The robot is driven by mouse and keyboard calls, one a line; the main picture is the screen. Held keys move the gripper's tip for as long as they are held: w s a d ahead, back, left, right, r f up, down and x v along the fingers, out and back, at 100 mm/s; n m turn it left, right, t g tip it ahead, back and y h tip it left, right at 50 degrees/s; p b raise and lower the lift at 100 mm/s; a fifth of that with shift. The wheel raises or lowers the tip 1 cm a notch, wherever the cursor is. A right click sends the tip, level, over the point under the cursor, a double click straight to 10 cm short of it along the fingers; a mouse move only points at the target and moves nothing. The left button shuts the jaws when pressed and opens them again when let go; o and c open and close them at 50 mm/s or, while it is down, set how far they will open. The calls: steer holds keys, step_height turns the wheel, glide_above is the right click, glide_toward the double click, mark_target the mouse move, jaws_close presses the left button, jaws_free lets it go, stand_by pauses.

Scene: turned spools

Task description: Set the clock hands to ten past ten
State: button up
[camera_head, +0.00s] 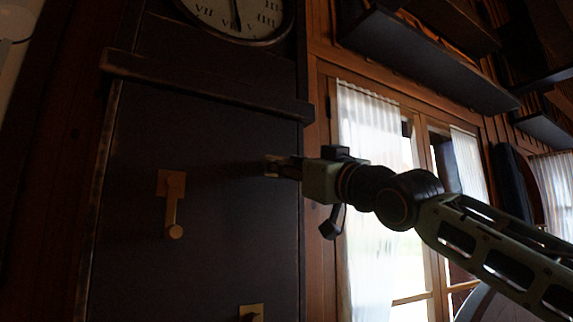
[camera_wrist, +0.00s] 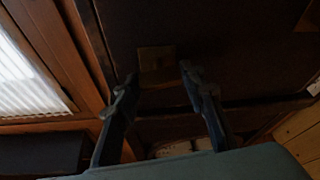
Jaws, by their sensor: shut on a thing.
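The clock face (camera_head: 215,12) is at the top of the head view, cut off by the frame edge. A dark hand (camera_head: 236,14) points almost straight down; the other hand cannot be made out. On the dark case front below is a brass lever (camera_head: 172,205) hanging down from its plate. My gripper (camera_head: 276,166) is at the case's right side, shut on a brass fitting (camera_head: 271,160) that its fingers mostly hide. In the wrist view a brass plate (camera_wrist: 157,60) shows between the two spread fingers; the gripped part is too dark to make out.
Another brass plate (camera_head: 251,312) is at the bottom edge of the head view, below my gripper. A wooden ledge (camera_head: 200,85) crosses the case below the clock. A curtained window (camera_head: 375,130) stands to the right behind my arm.

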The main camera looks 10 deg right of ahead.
steer(key=shift+n, duration=0.4)
steer(key=n+g+y, duration=0.1)
steer(key=n+g, duration=0.1)
steer(key=n, duration=0.3)
steer(key=n+g+y, duration=0.1)
steer(key=n+g, duration=0.1)
steer(key=n, duration=0.3)
steer(key=n+g+y, duration=0.1)
steer(key=n, duration=0.3)
steer(key=shift+w+d+r+n+g+y, duration=0.1)
steer(key=shift+d+r+n+g+y, duration=0.05)
steer(key=shift+r+n+g+y, duration=0.2)
steer(key=shift+n+g+h, duration=0.45)
steer(key=shift+n, duration=1)
steer(key=shift+d+f+n, duration=0.1)
steer(key=shift+n, duration=0.2)
steer(key=o, duration=1.2)
steer(key=shift+c, duration=0.2)
